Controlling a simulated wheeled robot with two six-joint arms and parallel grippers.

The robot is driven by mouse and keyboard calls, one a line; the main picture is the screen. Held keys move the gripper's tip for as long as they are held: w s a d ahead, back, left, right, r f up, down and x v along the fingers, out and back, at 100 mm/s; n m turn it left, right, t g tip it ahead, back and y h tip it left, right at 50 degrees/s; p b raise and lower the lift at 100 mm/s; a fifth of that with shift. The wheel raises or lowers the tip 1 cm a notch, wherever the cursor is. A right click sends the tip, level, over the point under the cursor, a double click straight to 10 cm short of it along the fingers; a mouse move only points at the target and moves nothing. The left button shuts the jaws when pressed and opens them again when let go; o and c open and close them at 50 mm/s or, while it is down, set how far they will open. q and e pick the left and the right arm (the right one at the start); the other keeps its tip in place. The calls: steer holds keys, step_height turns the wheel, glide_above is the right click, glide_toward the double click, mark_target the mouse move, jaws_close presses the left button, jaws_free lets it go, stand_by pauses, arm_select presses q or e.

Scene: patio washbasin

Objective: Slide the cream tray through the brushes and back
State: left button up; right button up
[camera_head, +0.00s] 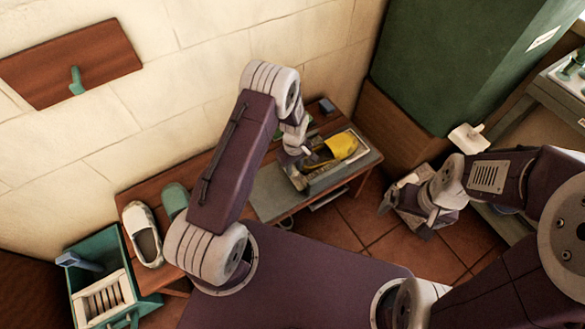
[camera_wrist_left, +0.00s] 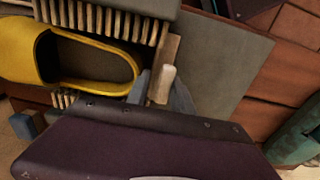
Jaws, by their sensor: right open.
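A yellow clog (camera_head: 342,146) sits between the rows of brush bristles on the bench at the centre; it also shows in the left wrist view (camera_wrist_left: 20,50). The brushes (camera_wrist_left: 105,22) have pale bristles on a grey block and stand along the clog's side. My right gripper (camera_head: 402,205) is open and empty, above the tiled floor, right of the bench.
A grey mat (camera_head: 268,193) lies on the wooden bench. A cream clog (camera_head: 142,232) and a green clog (camera_head: 175,200) stand at its left end. A teal crate (camera_head: 85,252) is further left. A green cabinet (camera_head: 455,60) stands behind, at right.

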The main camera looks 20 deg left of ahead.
stand_by(0.5)
arm_select(q)
step_height(320, 180, up, 9)
steer(key=p, duration=0.3)
